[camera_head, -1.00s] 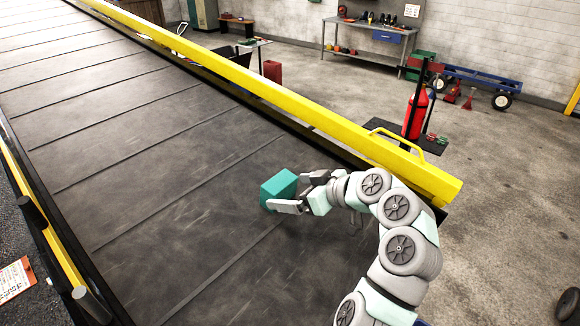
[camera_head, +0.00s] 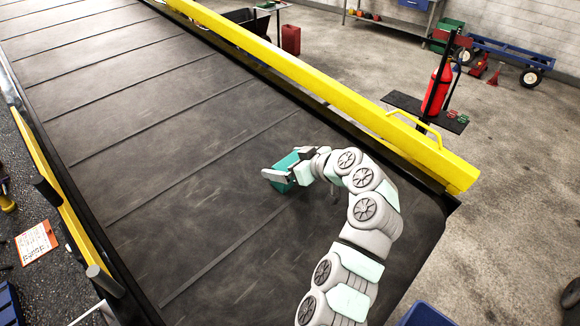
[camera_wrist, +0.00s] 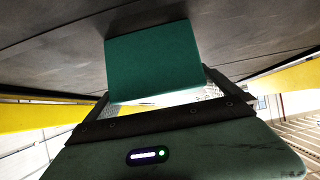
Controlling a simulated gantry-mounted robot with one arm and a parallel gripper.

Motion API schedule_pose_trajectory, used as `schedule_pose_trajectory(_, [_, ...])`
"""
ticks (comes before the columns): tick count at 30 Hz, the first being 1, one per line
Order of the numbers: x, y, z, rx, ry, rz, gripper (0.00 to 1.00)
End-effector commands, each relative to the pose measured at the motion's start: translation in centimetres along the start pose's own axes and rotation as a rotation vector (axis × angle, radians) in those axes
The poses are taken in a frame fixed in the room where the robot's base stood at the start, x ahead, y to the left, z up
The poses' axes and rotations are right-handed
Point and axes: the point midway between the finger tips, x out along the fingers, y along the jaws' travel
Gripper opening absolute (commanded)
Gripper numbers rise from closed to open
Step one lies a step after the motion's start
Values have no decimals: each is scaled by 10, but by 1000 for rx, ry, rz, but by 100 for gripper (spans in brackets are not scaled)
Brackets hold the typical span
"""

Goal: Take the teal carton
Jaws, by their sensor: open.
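The teal carton (camera_head: 286,163) sits on the dark ribbed conveyor belt (camera_head: 190,110), partly hidden behind my gripper in the head view. My gripper (camera_head: 291,166) is open, with its fingers reaching along either side of the carton. In the wrist view the carton (camera_wrist: 154,62) fills the upper middle, between the two fingers of my gripper (camera_wrist: 157,88). The finger tips are largely hidden behind it. I cannot tell whether either finger touches the carton.
A yellow rail (camera_head: 330,90) runs along the belt's far right side, with a raised yellow handle (camera_head: 416,121). A lower yellow rail (camera_head: 50,185) edges the left side. A red extinguisher (camera_head: 437,90) stands beyond the right rail. The belt left of the carton is clear.

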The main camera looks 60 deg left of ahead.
Motion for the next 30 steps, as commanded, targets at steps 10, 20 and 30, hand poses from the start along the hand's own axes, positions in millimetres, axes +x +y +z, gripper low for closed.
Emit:
schedule_pose_trajectory(10, [14,0,1,-2,-2,0,99])
schedule_pose_trajectory(20, [14,0,0,-2,-2,0,72])
schedule_pose_trajectory(30, [14,0,0,-2,-1,-1,48])
